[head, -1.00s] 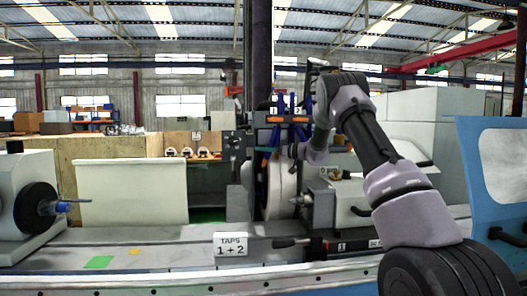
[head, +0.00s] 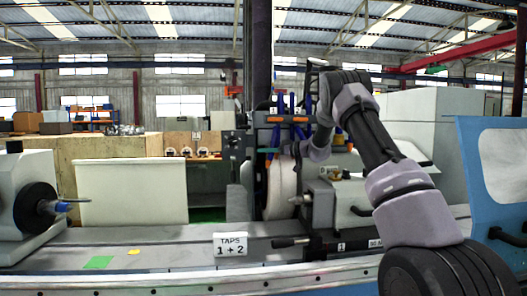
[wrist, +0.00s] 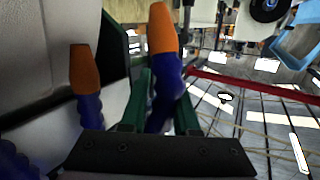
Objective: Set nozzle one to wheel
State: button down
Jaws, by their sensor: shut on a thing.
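My gripper (wrist: 158,105) has green fingers closed around a blue segmented hose (wrist: 166,88) in the wrist view. This hose ends in an orange nozzle tip (wrist: 163,28) that sticks out beyond the fingers. A second blue hose with an orange tip (wrist: 85,70) stands to the left, apart from my fingers. The pale grinding wheel (head: 281,188) is below the blue hoses (head: 279,134) in the head view. My arm reaches in from the right, and its wrist partly hides the hoses. I cannot read which nozzle number I hold.
A "TAPS 1 + 2" sign (head: 230,244) stands at the front of the machine bed. The tailstock (head: 340,200) is right of the wheel, and the workhead (head: 28,205) is at far left. A blue-framed door (head: 490,170) is at right. The bed between is mostly clear.

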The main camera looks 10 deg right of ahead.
jog(key=shift+d+f+n+g+h, duration=0.3)
jog(key=shift+d+h, duration=0.2)
jog(key=shift+d, duration=0.2)
jog(key=shift+d+f+n+g+h, duration=0.1)
jog(key=shift+d+f+n+h, duration=0.1)
jog(key=shift+d+n+h, duration=0.4)
jog(key=shift+d+m, duration=0.1)
jog(key=shift+m, duration=0.2)
jog(key=c, duration=0.7)
grip_release()
jog(key=shift+o, duration=0.2)
jog(key=shift+d, duration=0.1)
jog(key=v, duration=1)
jog(key=shift+s+d, duration=0.2)
jog(key=shift+d, duration=0.05)
jog(key=shift+r, duration=0.1)
